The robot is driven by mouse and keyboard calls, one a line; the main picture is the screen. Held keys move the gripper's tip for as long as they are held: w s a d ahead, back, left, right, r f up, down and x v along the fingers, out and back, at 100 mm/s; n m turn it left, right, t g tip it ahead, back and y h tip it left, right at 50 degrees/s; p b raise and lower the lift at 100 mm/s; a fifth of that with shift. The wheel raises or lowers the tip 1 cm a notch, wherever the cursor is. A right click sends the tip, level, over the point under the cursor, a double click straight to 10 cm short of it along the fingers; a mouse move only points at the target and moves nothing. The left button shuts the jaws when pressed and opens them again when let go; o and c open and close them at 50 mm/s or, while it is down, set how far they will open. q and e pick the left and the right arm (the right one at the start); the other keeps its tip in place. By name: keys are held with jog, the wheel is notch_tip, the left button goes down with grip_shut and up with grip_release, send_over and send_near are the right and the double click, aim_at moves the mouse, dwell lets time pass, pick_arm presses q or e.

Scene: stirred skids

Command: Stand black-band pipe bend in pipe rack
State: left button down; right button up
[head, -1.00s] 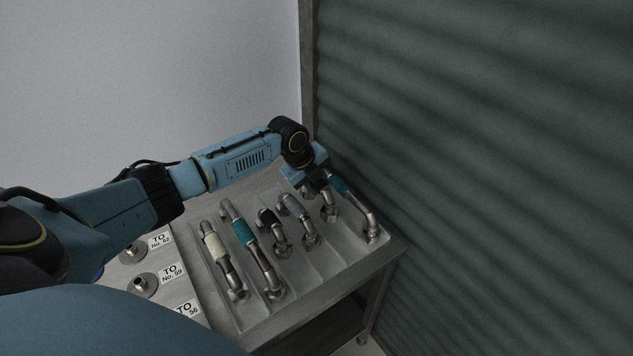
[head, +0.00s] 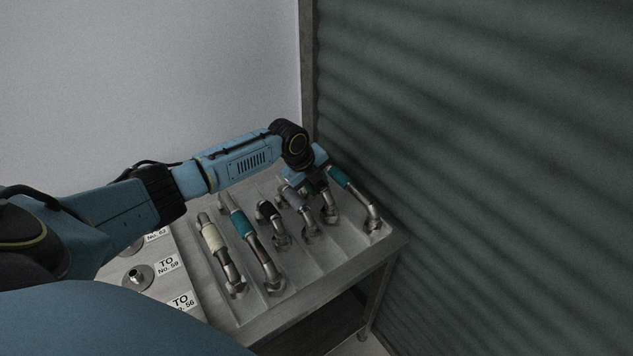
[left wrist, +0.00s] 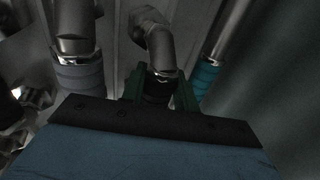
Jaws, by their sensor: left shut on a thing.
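My left gripper (head: 318,187) is over the right part of a grey tray. In the left wrist view its green fingers (left wrist: 158,88) are shut on the black-band pipe bend (left wrist: 156,52), around its dark band. The bend's metal elbow (head: 330,212) shows below the gripper in the head view, still low in its tray channel. The gripper hides its band there. A second bend with a black band (head: 265,211) lies farther left in the tray. A plate with flanged stubs (head: 138,277) and "TO No." labels, possibly the pipe rack, lies left of the tray. My right gripper is not in view.
Close beside the held bend are a grey-band bend (head: 293,198) and a teal-band bend (head: 341,178). A cream-band bend (head: 212,238) and another teal-band bend (head: 243,224) lie left. A corrugated dark wall (head: 480,150) stands close right of the table.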

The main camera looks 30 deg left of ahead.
pick_arm(q)
jog(key=shift+f, duration=0.4)
dwell(0.4)
jog(key=c, duration=1)
grip_release()
jog(key=p+v, duration=0.1)
jog(key=v, duration=1.2)
jog(key=shift+p, duration=0.4)
jog(key=shift+s+r, duration=0.1)
jog(key=shift+s, duration=0.1)
